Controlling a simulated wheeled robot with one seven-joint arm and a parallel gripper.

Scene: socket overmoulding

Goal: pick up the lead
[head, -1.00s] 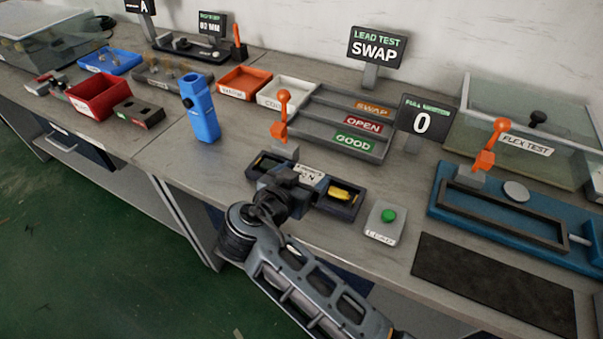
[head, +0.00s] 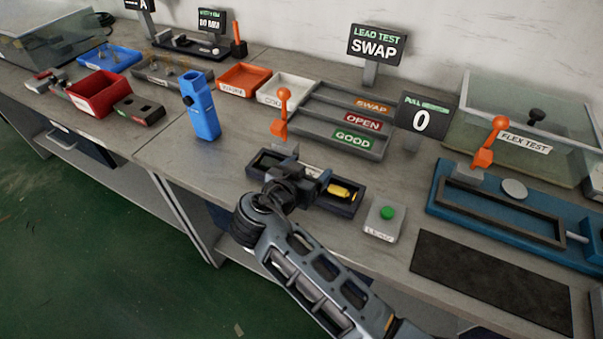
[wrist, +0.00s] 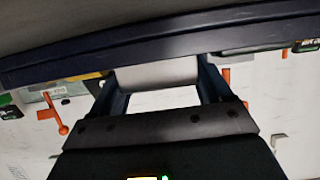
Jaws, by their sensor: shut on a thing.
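The lead shows as a yellow piece (head: 342,191) at the right end of a dark tray (head: 353,210) near the bench's front edge. The rest of it is hidden by my gripper. My gripper (head: 316,184) is over the tray, just left of the yellow piece. In the wrist view, the two fingers of my gripper (wrist: 160,88) are closed on a pale grey, rounded piece (wrist: 158,75). I take it for part of the lead. A bit of yellow (wrist: 88,77) shows left of the fingers. Whether the lead is clear of the tray cannot be told.
A box with a green button (head: 386,213) stands just right of the tray. An orange lever (head: 281,115) stands behind it, beside a grey sorting rack (head: 320,119). A blue holder (head: 201,110) is to the left. The blue test rig (head: 440,205) is to the right.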

